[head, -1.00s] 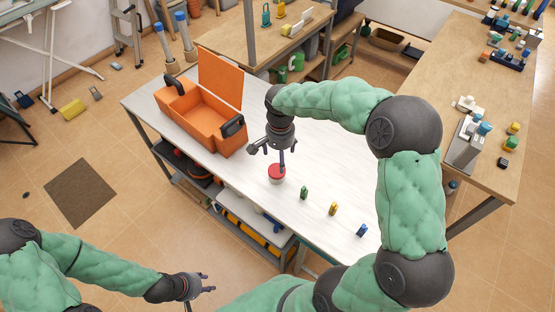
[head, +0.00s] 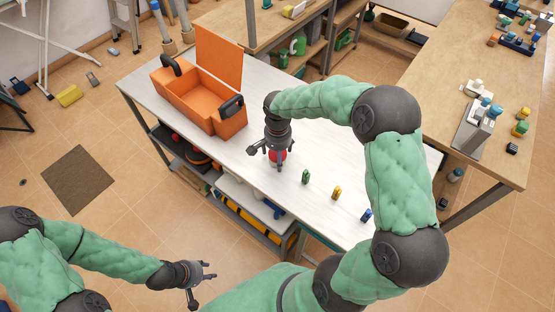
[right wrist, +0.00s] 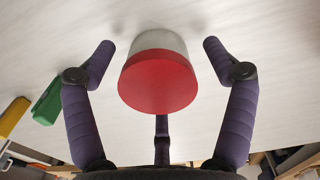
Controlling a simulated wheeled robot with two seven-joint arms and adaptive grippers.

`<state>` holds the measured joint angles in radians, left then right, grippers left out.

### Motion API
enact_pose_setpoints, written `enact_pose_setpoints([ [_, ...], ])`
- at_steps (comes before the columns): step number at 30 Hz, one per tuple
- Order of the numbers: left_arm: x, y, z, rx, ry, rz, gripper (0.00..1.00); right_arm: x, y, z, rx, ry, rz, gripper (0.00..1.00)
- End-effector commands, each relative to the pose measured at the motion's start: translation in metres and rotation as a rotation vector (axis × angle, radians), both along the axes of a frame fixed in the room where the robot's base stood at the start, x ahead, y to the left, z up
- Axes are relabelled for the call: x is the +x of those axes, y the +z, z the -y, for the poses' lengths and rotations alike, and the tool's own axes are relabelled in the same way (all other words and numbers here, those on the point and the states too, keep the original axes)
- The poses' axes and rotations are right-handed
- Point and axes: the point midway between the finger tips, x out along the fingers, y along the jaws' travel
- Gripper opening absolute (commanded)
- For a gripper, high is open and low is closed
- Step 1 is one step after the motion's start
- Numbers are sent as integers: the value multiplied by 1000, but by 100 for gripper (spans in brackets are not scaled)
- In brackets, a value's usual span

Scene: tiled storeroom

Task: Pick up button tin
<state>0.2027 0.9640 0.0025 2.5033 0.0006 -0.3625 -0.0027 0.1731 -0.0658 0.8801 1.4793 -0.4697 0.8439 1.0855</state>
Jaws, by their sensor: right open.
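The button tin, a small pale pot with a red lid (head: 279,156), stands on the white table below my right gripper (head: 270,154), which partly hides it in the head view. In the right wrist view the red lid (right wrist: 158,82) lies between the spread fingers, with gaps on both sides. The right gripper is open and holds nothing. My left gripper (head: 203,284) is open and empty, over the floor in front of the table.
An open orange toolbox (head: 207,108) stands on the table's left part. Small green (head: 306,177), yellow (head: 336,192) and blue (head: 366,215) pieces stand right of the tin. A wooden bench (head: 480,70) runs along the right.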

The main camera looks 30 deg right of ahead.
Motion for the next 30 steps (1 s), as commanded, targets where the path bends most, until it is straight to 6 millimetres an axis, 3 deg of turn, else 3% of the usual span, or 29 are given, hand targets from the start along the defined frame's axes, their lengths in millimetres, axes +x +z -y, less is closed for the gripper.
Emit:
enact_pose_setpoints([
  [8,0,-2,0,0,0,0,40,1,-5,0,0,-1,3,85],
  [15,0,-2,0,0,0,0,40,0,-5,0,0,-1,1,23],
  [25,0,-1,0,0,0,0,40,0,-4,0,0,-1,2,23],
  [30,0,2,0,0,0,0,40,1,6,1,0,-2,3,23],
])
